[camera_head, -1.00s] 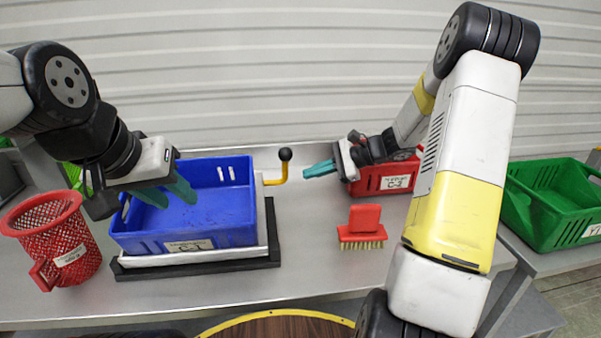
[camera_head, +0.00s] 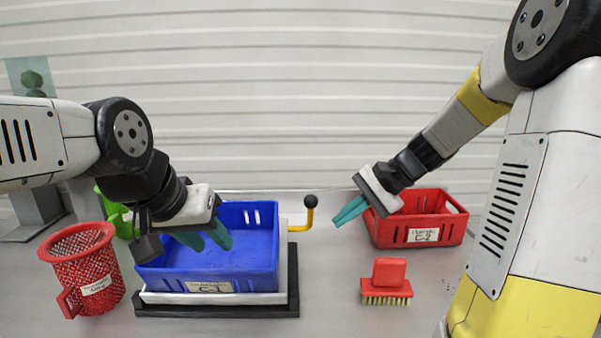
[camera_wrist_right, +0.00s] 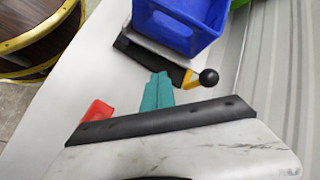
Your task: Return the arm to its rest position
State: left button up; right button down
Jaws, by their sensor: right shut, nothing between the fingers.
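My right gripper (camera_head: 340,219) is shut and empty. It hangs in the air between the lever and the red crate, with its teal fingers pointing down and left. They also show close together in the right wrist view (camera_wrist_right: 157,91). My right arm comes in from the upper right. My left gripper (camera_head: 206,238) is open, its two teal fingers apart over the left part of the blue crate (camera_head: 262,268). I see nothing between them.
The blue crate sits on a dark-based stand with a black-knobbed yellow lever (camera_head: 309,203). A red mesh basket (camera_head: 92,268) is at left. A red crate (camera_head: 440,236) stands behind a red brush (camera_head: 388,275). The table's front centre is clear.

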jog(key=s+d+r+n+t+h, duration=0.1)
jog(key=s+r+n+t+h, duration=0.1)
jog(key=s, duration=0.6)
jog(key=s+d+r+n+t+h, duration=0.1)
jog(key=s+d+r+n+h, duration=0.1)
jog(key=s+n, duration=0.5)
notch_tip(320, 180, up, 2)
jog(key=shift+s+r+t+h, duration=0.1)
jog(key=shift+s+t+h, duration=0.3)
jog(key=shift+s+h, duration=0.6)
